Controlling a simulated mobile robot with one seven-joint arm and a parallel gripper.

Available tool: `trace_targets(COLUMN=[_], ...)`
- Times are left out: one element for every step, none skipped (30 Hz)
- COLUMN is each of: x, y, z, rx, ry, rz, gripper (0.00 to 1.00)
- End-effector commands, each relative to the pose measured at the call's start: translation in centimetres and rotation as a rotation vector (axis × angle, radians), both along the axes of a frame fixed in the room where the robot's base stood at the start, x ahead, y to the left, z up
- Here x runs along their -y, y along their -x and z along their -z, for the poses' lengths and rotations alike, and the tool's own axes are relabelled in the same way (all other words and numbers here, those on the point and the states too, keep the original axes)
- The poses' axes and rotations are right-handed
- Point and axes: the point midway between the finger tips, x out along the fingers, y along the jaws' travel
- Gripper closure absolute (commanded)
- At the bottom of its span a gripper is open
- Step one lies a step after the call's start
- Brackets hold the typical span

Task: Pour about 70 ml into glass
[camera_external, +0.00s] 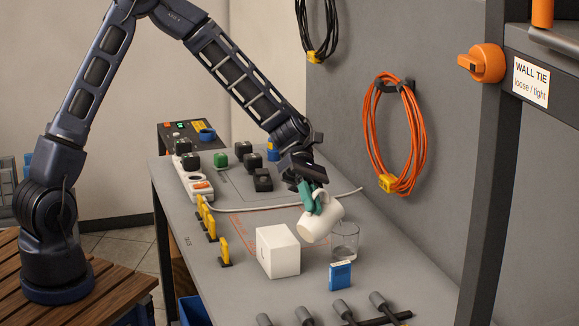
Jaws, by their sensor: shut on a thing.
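My gripper (308,197) is shut on a white jug (321,219) and holds it above the grey table. The jug is strongly tilted, with one end toward the lower left and the other toward the right. A clear glass (345,241) stands upright on the table, just right of and below the jug. The jug partly overlaps the glass in this view, and I cannot tell whether they touch. The level in the glass and any stream of liquid are too small to tell.
A white box (278,251) stands close left of the jug. A small blue box (340,275) stands in front of the glass. Yellow clips (223,251) line the table's left edge. Several dark-handled tools (343,309) lie at the front. A white cable (270,208) crosses behind.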

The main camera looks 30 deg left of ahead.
Motion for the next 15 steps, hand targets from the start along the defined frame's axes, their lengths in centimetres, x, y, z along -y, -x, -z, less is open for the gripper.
trace_targets(x=[0.03, 0.04, 0.05, 0.06, 0.08, 0.10, 0.10, 0.11, 0.12, 0.13, 0.13, 0.14, 0.14, 0.14, 0.15], y=[-0.05, -0.07, -0.10, -0.13, -0.16, -0.20, -0.22, -0.24, -0.26, -0.29, -0.30, -0.32, -0.34, -0.35, -0.37], z=[0.00, 0.00, 0.02, 0.03, 0.03, 0.04, 0.04, 0.04, 0.04, 0.04, 0.04, 0.03, 0.04, 0.03, 0.03], rx=[-0.004, -0.006, -0.011, -0.014, -0.018, -0.022, -0.025, -0.028, -0.031, -0.034, -0.037, -0.041, -0.044, -0.047, -0.049], ry=[-0.001, -0.002, -0.003, -0.005, -0.006, -0.008, -0.009, -0.011, -0.012, -0.012, -0.014, -0.015, -0.016, -0.018, -0.019], rz=[0.000, 0.000, -0.001, 0.000, -0.001, -0.002, -0.001, -0.002, 0.000, 0.000, 0.000, -0.001, -0.001, -0.001, 0.000], gripper=[1.00, 1.00, 1.00, 1.00, 1.00, 1.00, 1.00, 1.00, 1.00, 1.00, 1.00, 1.00, 1.00, 1.00, 1.00])
